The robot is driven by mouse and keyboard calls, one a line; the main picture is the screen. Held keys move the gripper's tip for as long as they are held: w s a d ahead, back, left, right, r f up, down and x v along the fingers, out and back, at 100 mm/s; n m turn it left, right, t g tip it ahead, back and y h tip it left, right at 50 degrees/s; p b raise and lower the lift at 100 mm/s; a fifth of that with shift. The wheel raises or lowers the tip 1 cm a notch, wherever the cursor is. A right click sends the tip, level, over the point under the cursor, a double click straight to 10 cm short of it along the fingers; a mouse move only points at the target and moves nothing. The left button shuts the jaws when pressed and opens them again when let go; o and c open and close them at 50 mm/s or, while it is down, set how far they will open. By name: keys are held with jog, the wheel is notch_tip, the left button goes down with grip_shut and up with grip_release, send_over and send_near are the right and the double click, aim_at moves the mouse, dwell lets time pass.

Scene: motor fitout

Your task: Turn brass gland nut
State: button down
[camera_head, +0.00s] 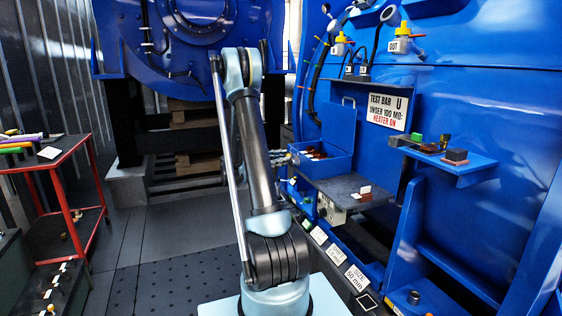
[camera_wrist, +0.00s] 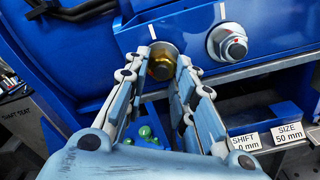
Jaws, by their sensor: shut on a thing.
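The brass gland nut (camera_wrist: 162,62) sits on the blue panel (camera_wrist: 200,20) in the wrist view, at the upper middle. My gripper (camera_wrist: 163,78) reaches up to it with one finger on each side, shut on the nut. The fingers cover parts of the nut's left and right sides. A white mark shows on the panel just above the nut. In the head view, my arm hides much of the area in front of it, and I cannot make out the nut there.
A grey hex fitting (camera_wrist: 228,43) stands on the panel right of the nut. Below are green pieces (camera_wrist: 146,134) and a blue bin (camera_wrist: 262,118) with labels "SHIFT" and "SIZE 50 mm". In the head view, a red-framed table (camera_head: 62,160) stands left; open floor (camera_head: 165,250) lies between.

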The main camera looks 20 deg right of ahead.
jog(key=m, duration=0.9)
jog(key=shift+w+r, duration=0.1)
jog(key=shift+r, duration=0.05)
jog(key=c, duration=2.4)
grip_release()
jog(key=m, duration=0.5)
jog(key=shift+r, duration=0.1)
jog(key=c, duration=2.4)
grip_release()
jog(key=shift+m, duration=1.8)
jog(key=c, duration=2.4)
grip_release()
jog(key=c, duration=2.4)
grip_release()
